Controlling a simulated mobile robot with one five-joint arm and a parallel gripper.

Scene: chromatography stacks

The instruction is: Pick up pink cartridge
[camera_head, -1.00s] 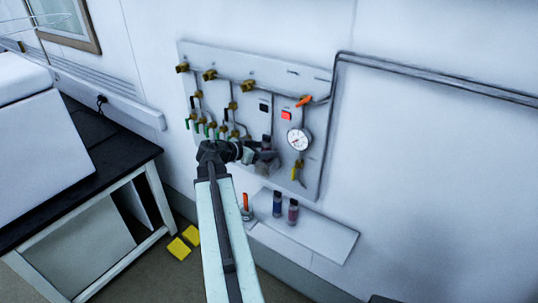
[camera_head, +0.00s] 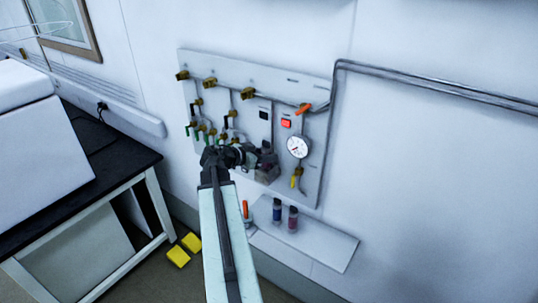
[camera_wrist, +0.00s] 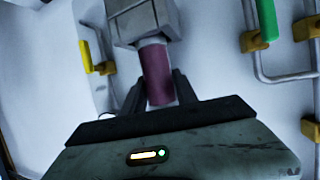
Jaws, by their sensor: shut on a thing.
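The pink cartridge (camera_wrist: 158,72) shows in the wrist view as a short dull pink-purple cylinder. One end meets a grey block (camera_wrist: 143,22); I cannot tell how far it sits inside. My gripper (camera_wrist: 159,92) is shut on the cartridge's other end, a dark finger on each side. In the head view my gripper (camera_head: 260,160) is in front of the valve panel, near the grey block (camera_head: 267,175). The cartridge is small and mostly hidden there by the fingers.
The wall panel (camera_head: 228,72) carries brass valves, a gauge (camera_head: 298,147) and a yellow-handled valve (camera_head: 296,181). A white shelf (camera_head: 325,246) below holds a blue vial (camera_head: 277,211), a reddish vial (camera_head: 293,219) and an orange-topped item (camera_head: 245,211). A black-topped bench (camera_head: 110,175) stands left.

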